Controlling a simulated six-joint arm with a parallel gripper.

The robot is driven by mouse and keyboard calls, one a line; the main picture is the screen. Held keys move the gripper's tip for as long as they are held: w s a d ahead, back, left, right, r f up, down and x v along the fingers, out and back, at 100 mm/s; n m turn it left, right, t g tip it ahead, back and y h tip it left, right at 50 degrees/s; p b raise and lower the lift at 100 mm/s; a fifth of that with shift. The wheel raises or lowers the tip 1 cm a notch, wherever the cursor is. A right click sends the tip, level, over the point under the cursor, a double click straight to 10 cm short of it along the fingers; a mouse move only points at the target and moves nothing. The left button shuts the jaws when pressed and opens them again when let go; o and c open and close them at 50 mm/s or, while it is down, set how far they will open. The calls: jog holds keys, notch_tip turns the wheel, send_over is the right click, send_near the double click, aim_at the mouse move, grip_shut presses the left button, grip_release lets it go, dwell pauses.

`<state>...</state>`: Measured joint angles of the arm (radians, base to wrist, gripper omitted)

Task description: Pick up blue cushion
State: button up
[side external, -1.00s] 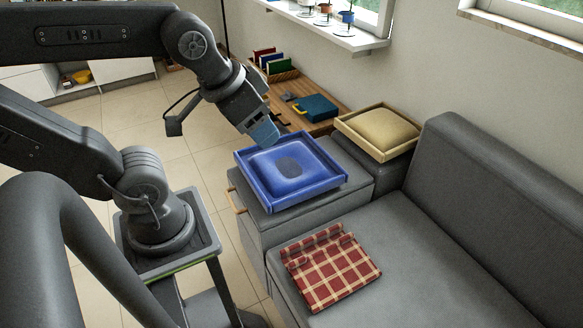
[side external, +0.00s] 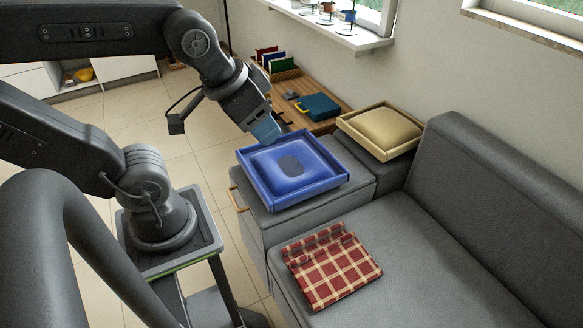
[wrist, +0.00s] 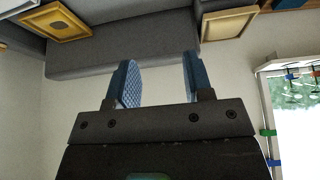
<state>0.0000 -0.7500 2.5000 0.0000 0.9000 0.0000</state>
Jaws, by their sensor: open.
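The blue cushion (side external: 290,166) lies in a blue tray (side external: 262,194) on a grey box in the side view, with a darker patch at its middle. My gripper (side external: 272,138) is above the back left edge of that tray, close to it; I cannot tell whether it touches. In the wrist view my gripper (wrist: 158,80) has its two blue fingers apart with nothing between them. The blue cushion cannot be made out in the wrist view.
A yellow cushion (side external: 385,128) sits in a wooden tray at the back right. A red plaid blanket (side external: 332,272) lies on the grey sofa (side external: 430,265). A teal case (side external: 320,106) and several upright books (side external: 275,60) are on the wooden surface behind.

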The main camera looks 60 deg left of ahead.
jog(key=w+a+f+n+g+y, duration=0.1)
jog(key=w+a+f+n, duration=0.15)
jog(key=w+a, duration=0.25)
jog(key=w+a+f+n+g, duration=0.1)
jog(key=w+a+f+n, duration=0.15)
jog(key=w+a, duration=0.2)
jog(key=n+g+h, duration=0.1)
jog(key=n+g, duration=0.3)
jog(key=n, duration=0.9)
send_over(252, 174)
jog(key=f, duration=3.5)
jog(key=shift+s+d+f, duration=0.2)
jog(key=shift+s+d, duration=0.05)
jog(key=shift+d, duration=0.1)
jog(key=shift+w+a+f, duration=0.1)
jog(key=shift+a+f, duration=0.05)
jog(key=shift+f, duration=1.4)
jog(key=shift+w+a+f, duration=0.1)
jog(key=shift+f, duration=1.45)
grip_shut()
